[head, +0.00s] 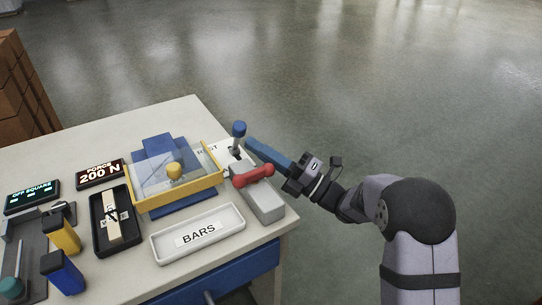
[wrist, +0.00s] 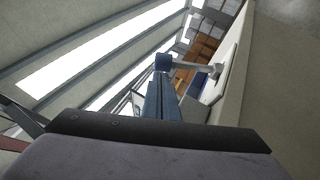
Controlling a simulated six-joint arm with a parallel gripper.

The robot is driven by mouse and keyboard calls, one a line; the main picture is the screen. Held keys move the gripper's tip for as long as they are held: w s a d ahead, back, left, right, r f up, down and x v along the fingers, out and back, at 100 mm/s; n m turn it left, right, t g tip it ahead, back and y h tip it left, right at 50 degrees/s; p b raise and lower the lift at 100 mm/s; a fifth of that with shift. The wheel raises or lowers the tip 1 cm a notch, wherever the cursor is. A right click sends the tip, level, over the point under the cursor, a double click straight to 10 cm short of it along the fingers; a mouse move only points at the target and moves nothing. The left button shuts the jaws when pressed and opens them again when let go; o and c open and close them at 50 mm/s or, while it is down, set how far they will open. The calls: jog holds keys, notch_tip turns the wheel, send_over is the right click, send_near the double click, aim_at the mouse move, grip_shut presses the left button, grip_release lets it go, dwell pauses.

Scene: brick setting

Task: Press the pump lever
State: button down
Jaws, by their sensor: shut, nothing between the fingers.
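A lever with a blue knob (head: 239,129) stands upright on a white plate marked REST at the table's back right edge. In front of it is a grey block (head: 262,200) with a red bar handle (head: 253,176). I cannot tell which of these is the pump lever. My gripper (head: 249,144) has long blue fingers, shut and empty. It reaches in from the right, its tips just right of and below the blue knob. In the wrist view the shut fingertips (wrist: 160,82) point at the blue knob (wrist: 162,62); contact cannot be told.
A press with a clear cover and yellow frame (head: 178,193) stands left of the grey block. A white BARS tray (head: 198,234) lies in front. A black holder (head: 116,222) and a FORCE 200 N display (head: 100,174) are further left. Right of the table is open floor.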

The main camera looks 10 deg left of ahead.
jog(key=shift+w+a+r, duration=0.15)
jog(key=shift+a+r, duration=0.05)
jog(key=shift+a, duration=0.45)
jog(key=shift+r, duration=0.1)
